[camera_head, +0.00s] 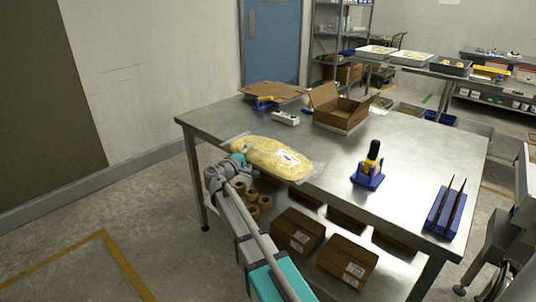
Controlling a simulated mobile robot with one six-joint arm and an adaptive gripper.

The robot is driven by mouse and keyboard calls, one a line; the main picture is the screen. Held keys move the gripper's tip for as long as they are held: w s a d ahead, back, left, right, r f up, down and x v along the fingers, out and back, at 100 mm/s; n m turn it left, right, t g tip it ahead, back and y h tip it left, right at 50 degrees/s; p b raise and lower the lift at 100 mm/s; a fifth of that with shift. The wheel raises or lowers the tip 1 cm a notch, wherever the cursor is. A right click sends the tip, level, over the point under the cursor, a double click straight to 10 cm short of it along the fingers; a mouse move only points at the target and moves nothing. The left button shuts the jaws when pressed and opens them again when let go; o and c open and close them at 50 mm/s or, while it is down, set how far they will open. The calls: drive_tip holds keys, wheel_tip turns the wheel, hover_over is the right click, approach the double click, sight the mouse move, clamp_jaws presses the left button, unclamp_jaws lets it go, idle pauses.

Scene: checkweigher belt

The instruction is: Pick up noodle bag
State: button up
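The noodle bag (268,157) is a clear plastic bag of yellow noodles with a white label. It lies flat on the steel table (335,200), near the front left edge. My gripper (238,160) is at the end of my grey and teal arm, at the bag's left end in the picture. My wrist covers most of it. I cannot see its fingertips, whether they are open or shut, or whether they touch the bag.
An open cardboard box (340,108) and a flat cardboard piece (272,92) are at the back. A yellow-black tool in a blue holder (368,173) and a blue block with two dark sticks (445,210) stand right. Boxes (346,260) sit on the lower shelf.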

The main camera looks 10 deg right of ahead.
drive_tip(key=c, duration=0.5)
drive_tip(key=shift+r, duration=0.15)
wheel_tip(320, 180, up, 3)
drive_tip(key=p, duration=0.3)
drive_tip(key=shift+r+p, duration=0.15)
drive_tip(key=shift+p, duration=0.2)
drive_tip(key=s+r+p, duration=0.3)
drive_tip(key=s, duration=0.1)
drive_tip(key=s+r+p, duration=0.3)
drive_tip(key=s, duration=0.2)
drive_tip(key=s+r+p, duration=0.3)
drive_tip(key=s, duration=0.2)
drive_tip(key=shift+d+r, duration=0.2)
drive_tip(key=shift+d, duration=0.1)
drive_tip(key=shift+r, duration=0.1)
wheel_tip(320, 180, up, 12)
drive_tip(key=p, duration=1.2)
